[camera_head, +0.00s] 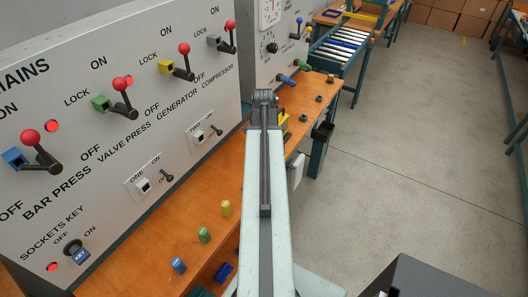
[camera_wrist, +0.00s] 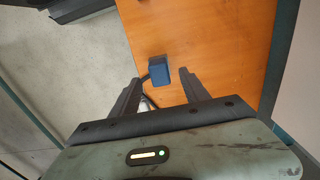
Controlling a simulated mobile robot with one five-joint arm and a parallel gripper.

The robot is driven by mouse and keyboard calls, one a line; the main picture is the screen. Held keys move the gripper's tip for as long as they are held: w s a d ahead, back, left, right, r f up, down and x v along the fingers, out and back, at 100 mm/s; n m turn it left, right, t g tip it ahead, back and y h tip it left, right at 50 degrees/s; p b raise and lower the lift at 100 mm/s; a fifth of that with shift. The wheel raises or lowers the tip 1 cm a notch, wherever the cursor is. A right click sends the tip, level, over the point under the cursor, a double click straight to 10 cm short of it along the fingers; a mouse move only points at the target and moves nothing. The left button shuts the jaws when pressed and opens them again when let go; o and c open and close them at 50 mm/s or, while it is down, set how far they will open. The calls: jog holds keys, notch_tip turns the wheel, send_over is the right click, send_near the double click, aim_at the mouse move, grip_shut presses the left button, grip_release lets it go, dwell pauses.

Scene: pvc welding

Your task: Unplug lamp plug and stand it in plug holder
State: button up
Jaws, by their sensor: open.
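A dark blue block (camera_wrist: 159,70) sits near the bench edge in the wrist view, just beyond and between my fingertips. I cannot tell whether it is the lamp plug or the plug holder. My gripper (camera_wrist: 160,83) is open, with one finger on each side and nothing clearly held. A thin dark line, perhaps a cord, shows by the left finger. In the head view my arm hides the gripper and the bench behind it. Socket one (camera_head: 143,186) and socket two (camera_head: 198,140) are on the grey panel, each beside a black switch.
The orange bench (camera_head: 160,225) runs along the panel. The floor (camera_head: 400,180) to the right is open.

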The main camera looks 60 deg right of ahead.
notch_tip(320, 180, up, 6)
jog(key=p, duration=0.4)
jog(key=shift+p, duration=0.3)
jog(key=shift+f, duration=0.2)
